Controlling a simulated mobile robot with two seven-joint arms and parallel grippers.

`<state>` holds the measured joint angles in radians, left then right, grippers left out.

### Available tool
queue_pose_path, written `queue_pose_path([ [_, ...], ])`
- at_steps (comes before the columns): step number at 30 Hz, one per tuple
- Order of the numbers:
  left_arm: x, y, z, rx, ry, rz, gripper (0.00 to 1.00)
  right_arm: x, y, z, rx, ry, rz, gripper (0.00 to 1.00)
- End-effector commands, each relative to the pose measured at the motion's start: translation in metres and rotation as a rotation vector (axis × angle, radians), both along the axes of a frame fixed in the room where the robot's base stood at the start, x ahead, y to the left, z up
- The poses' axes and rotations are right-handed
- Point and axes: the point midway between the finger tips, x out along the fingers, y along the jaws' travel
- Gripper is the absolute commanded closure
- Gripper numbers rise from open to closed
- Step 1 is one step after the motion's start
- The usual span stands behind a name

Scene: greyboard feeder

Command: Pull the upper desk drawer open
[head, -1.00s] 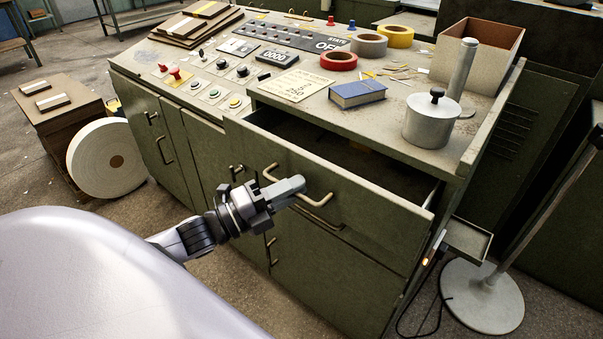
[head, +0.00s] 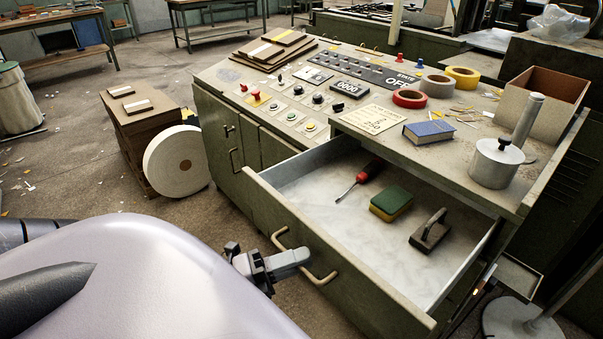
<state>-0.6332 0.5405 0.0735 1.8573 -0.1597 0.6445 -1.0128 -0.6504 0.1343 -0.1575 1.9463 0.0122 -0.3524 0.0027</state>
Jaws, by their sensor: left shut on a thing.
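The upper desk drawer (head: 340,262) stands well out from the green metal desk (head: 240,148), its inside in plain view. It holds a red-handled screwdriver (head: 361,178), a green and yellow sponge (head: 391,203) and a dark block with a handle (head: 430,232). The drawer front has a pale bar handle (head: 322,279). My left gripper (head: 298,257) is at this handle, shut on it; the fingers hide part of the bar. My right gripper is not in view.
On the desk top are a blue book (head: 429,132), tape rolls (head: 409,98), a metal pot (head: 495,165) and an open box (head: 543,104). A white roll (head: 177,162) stands on the floor at left. A stand's round base (head: 520,322) is at lower right.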

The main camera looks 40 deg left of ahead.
Motion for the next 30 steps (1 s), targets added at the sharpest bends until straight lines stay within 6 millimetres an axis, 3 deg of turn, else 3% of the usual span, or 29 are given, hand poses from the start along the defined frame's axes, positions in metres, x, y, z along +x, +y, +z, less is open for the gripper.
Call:
queue_pose_path([
  [12, -0.001, 0.001, 0.0, 0.0, 0.001, 0.002, 1.0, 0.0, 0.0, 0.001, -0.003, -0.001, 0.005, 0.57],
  [13, -0.001, 0.001, 0.0, 0.0, 0.001, 0.002, 0.8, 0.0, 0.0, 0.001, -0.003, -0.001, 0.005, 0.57],
  [14, -0.001, 0.001, 0.0, 0.0, 0.001, 0.001, 0.77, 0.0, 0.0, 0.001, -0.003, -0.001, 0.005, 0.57],
  [23, -0.002, 0.001, 0.0, 0.0, 0.0, 0.001, 0.77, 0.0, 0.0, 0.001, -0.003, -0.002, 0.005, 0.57],
  [30, -0.025, 0.013, -0.006, 0.001, 0.004, 0.002, 0.77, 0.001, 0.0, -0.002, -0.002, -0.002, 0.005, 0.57],
])
